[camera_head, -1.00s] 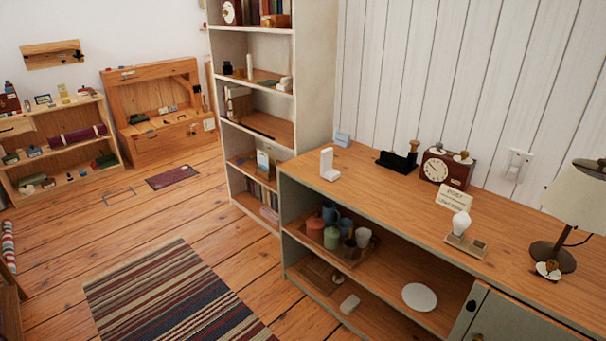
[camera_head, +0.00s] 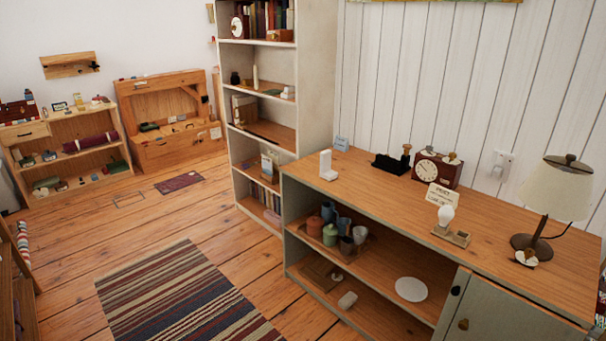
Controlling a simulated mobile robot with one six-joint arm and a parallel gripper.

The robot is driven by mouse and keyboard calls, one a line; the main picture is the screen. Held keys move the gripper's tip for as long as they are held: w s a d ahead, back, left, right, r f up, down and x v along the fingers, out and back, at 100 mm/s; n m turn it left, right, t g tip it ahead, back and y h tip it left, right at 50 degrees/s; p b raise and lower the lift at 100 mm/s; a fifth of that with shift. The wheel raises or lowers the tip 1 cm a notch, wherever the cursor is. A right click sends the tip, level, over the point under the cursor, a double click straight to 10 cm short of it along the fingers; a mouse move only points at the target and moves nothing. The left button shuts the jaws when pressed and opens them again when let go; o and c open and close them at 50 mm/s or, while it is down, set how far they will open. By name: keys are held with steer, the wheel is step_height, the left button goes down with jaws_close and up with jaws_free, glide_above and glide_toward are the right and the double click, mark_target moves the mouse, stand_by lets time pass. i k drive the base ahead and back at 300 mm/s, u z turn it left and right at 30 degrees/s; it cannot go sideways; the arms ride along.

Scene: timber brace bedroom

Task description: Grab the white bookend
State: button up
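A small white L-shaped bookend (camera_head: 327,166) stands upright on the wooden top of the low cabinet (camera_head: 380,190), near its left end. Its upright plate is at the left and its short foot points to the right. Nothing touches it. My gripper is not in view.
On the cabinet top are a blue card (camera_head: 341,143), a black holder (camera_head: 391,163), a clock (camera_head: 435,168), a sign (camera_head: 442,194), a light bulb on a stand (camera_head: 446,215) and a lamp (camera_head: 557,188). A tall bookcase (camera_head: 315,80) stands behind left. A striped rug (camera_head: 185,295) lies on open floor.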

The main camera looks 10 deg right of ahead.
mark_target(326, 173)
steer(key=z, duration=0.15)
steer(key=i, duration=0.85)
steer(key=u, duration=1.5)
steer(key=i, duration=0.35)
steer(key=z, duration=0.35)
